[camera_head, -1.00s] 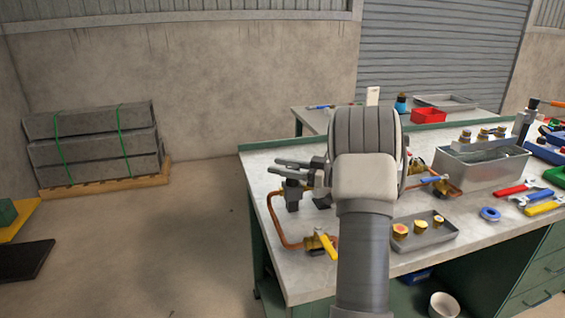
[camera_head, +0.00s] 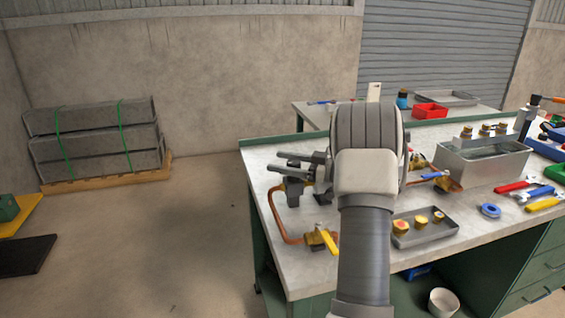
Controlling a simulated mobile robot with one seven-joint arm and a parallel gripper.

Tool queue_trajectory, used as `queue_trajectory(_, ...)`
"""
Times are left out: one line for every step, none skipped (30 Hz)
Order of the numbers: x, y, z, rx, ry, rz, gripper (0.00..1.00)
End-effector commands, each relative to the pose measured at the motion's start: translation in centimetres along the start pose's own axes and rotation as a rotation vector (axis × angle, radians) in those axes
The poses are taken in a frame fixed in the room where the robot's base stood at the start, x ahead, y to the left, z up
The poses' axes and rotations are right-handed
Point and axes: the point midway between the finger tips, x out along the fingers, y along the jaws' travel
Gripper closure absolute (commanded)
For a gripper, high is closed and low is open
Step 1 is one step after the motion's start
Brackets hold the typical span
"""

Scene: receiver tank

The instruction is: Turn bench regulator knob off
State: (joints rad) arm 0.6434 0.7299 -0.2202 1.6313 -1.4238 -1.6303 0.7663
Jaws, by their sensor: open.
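My gripper (camera_head: 278,162) is over the left part of the workbench (camera_head: 262,172), its two dark fingers apart and pointing left. A brass fitting with a dark part (camera_head: 293,192) shows just below the fingers. I cannot tell whether they touch it. A bent copper pipe (camera_head: 275,220) runs along the bench's left edge to a valve with a yellow lever (camera_head: 328,241). I cannot make out the regulator knob clearly; my gripper and wrist cover much of this area. Another brass fitting with a blue handle (camera_head: 436,176) shows right of my wrist.
A small tray (camera_head: 424,234) with brass parts lies right of my arm. A grey metal bin (camera_head: 482,165), wrenches (camera_head: 545,203) and blue tape (camera_head: 490,211) lie farther right. A second table (camera_head: 312,115) stands behind.

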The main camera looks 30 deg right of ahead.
Motion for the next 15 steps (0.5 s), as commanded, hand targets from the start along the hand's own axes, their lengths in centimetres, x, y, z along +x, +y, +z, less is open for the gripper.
queue_trajectory(-0.2,0.0,0.0,0.001,0.000,0.001,0.22)
queue_trajectory(-0.3,0.0,0.0,0.001,0.000,0.001,0.22)
queue_trajectory(-0.7,0.1,0.0,0.001,0.000,0.002,0.22)
queue_trajectory(-1.0,0.1,-0.1,0.001,0.000,0.002,0.22)
queue_trajectory(-1.4,0.1,-0.1,0.001,-0.001,0.003,0.22)
queue_trajectory(-2.1,0.1,-0.1,0.001,-0.002,0.004,0.22)
queue_trajectory(-2.6,0.1,-0.1,0.001,-0.001,0.004,0.22)
queue_trajectory(-3.3,0.1,-0.1,0.001,-0.001,0.005,0.22)
queue_trajectory(-4.2,0.2,-0.1,0.001,-0.002,0.006,0.22)
queue_trajectory(-5.0,0.1,-0.1,0.000,-0.002,0.005,0.22)
queue_trajectory(-5.8,0.1,-0.1,0.001,-0.002,0.006,0.22)
queue_trajectory(-6.7,0.1,-0.1,0.001,-0.001,0.006,0.22)
queue_trajectory(-7.5,0.1,-0.1,0.001,-0.001,0.005,0.22)
queue_trajectory(-8.3,0.1,-0.1,0.002,-0.002,0.005,0.22)
queue_trajectory(-9.2,0.1,-0.1,0.002,0.000,0.005,0.22)
